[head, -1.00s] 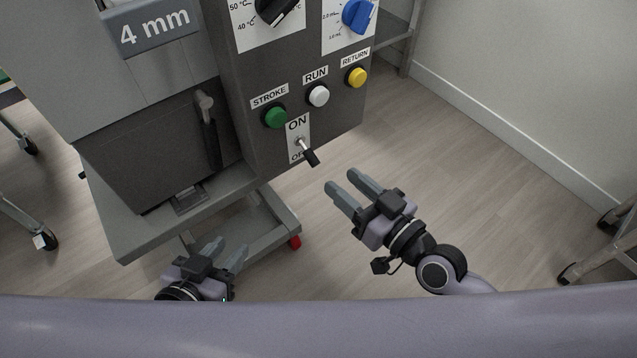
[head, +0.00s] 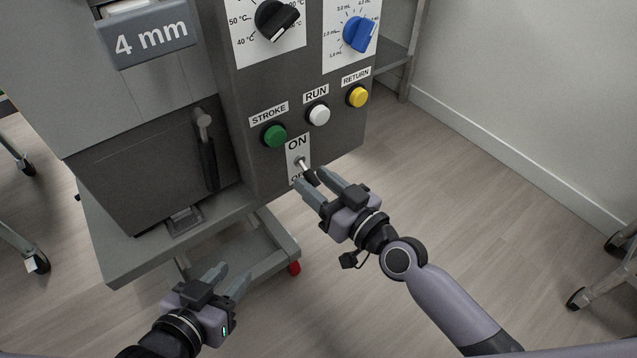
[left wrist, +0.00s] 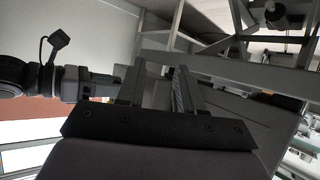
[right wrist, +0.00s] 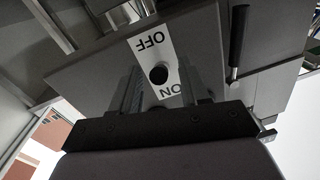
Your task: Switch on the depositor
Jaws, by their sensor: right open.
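The depositor (head: 250,115) is a grey cabinet with a dark control panel. Its toggle switch (head: 306,172) sits low on the panel on a white ON/OFF plate (head: 297,150). The lever has a black tip and points down and outward, toward the OFF end. My right gripper (head: 313,187) is open just below and around the lever tip; contact cannot be told. In the right wrist view the black tip (right wrist: 158,74) shows between the open fingers. My left gripper (head: 230,280) is open and empty below the depositor's front left; its fingers show in the left wrist view (left wrist: 160,90).
Above the switch are a green STROKE button (head: 274,136), a white RUN button (head: 319,114) and a yellow RETURN button (head: 357,97). A black knob (head: 277,20) and blue knob (head: 360,34) are higher. A dark handle (head: 207,150) is at left.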

